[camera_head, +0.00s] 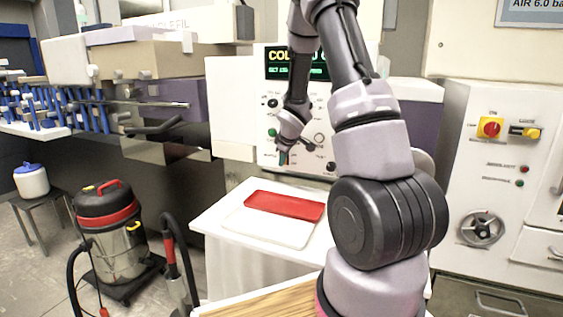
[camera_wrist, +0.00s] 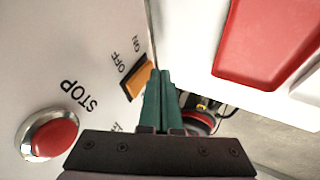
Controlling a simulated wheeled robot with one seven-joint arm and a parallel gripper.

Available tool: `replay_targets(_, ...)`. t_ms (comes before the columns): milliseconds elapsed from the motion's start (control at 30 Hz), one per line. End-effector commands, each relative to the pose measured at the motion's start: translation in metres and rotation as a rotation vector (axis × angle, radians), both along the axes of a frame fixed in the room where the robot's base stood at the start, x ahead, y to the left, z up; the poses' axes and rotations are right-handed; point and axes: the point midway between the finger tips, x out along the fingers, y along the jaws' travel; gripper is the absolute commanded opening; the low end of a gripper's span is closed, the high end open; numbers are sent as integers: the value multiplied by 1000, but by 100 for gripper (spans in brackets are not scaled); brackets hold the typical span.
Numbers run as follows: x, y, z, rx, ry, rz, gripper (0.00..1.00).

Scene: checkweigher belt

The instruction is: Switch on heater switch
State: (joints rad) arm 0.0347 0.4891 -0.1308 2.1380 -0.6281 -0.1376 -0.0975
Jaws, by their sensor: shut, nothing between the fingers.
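An orange rocker switch (camera_wrist: 137,80) sits on the white panel in the wrist view, with OFF and ON printed beside it. Another label near it is mostly hidden by my gripper, so I cannot read it as heater. I cannot tell which way the rocker is tipped. My gripper (camera_wrist: 158,75) has its green fingers shut together and empty, with the tips right beside the switch; I cannot tell whether they touch it. In the head view my gripper (camera_head: 283,158) is at the lower left of the control panel (camera_head: 265,155), and I cannot make out the switch there.
A red STOP button (camera_wrist: 50,137) is on the same panel, near the switch. A red tray (camera_head: 285,205) lies on a white table (camera_head: 212,222) below my gripper. A vacuum cleaner (camera_head: 110,235) stands on the floor at left. A grey cabinet (camera_head: 460,150) stands at right.

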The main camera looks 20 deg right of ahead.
Motion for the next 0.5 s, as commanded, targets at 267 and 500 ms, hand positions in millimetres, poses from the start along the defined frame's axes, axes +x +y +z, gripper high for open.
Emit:
replay_targets(267, 2, -3, -2, 1, 1, -2, 0)
replay_targets(500, 3, -4, -2, 0, 1, -1, 0)
